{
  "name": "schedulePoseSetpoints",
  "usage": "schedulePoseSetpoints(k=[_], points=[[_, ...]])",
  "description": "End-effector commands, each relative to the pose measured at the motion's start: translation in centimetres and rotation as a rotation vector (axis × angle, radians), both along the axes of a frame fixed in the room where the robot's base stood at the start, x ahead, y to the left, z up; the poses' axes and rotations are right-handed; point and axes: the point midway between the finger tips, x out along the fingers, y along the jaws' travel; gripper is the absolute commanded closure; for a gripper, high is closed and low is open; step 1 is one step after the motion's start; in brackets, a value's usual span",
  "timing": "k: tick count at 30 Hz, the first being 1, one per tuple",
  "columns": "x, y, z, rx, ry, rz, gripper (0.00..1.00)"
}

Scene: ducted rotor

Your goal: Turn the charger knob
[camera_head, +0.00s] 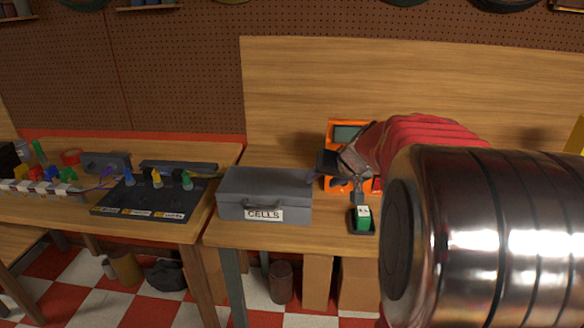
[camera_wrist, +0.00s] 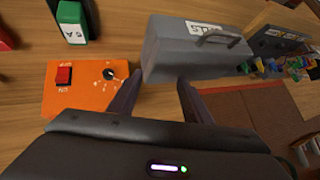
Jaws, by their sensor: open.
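The orange charger (camera_head: 336,126) stands at the back of the right bench, with a grey-green screen on its face. My arm hides much of it in the head view. In the wrist view, the charger (camera_wrist: 73,88) shows a red switch (camera_wrist: 64,75) and a black knob (camera_wrist: 110,74) with marks around it. My gripper (camera_wrist: 158,82) is open and empty. Its left finger is close beside the knob; I cannot tell whether they touch. In the head view my gripper (camera_head: 345,172) is in front of the charger.
A green cell (camera_head: 362,217) stands in a dark holder at the bench's front. A grey box labelled CELLS (camera_head: 264,192) sits left of my gripper. A dark tray (camera_head: 150,202) with coloured pieces lies on the left bench. Some bare wood shows around the cell holder.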

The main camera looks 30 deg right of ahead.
Motion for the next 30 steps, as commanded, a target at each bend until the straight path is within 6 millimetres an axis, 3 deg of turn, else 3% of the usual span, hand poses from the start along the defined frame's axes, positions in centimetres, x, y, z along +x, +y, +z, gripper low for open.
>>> schedulePoseSetpoints(k=[1,6,10,14,30], points=[[0.3,-2.5,-0.6,0.004,-0.009,-0.037,0.55],[0.9,-9.6,-2.2,0.004,-0.045,-0.137,0.55],[0.7,-13.0,-3.0,0.001,-0.061,-0.186,0.55],[0.7,-14.2,-3.2,-0.003,-0.068,-0.203,0.55],[1.4,-14.4,-4.0,-0.002,-0.067,-0.204,0.55]])
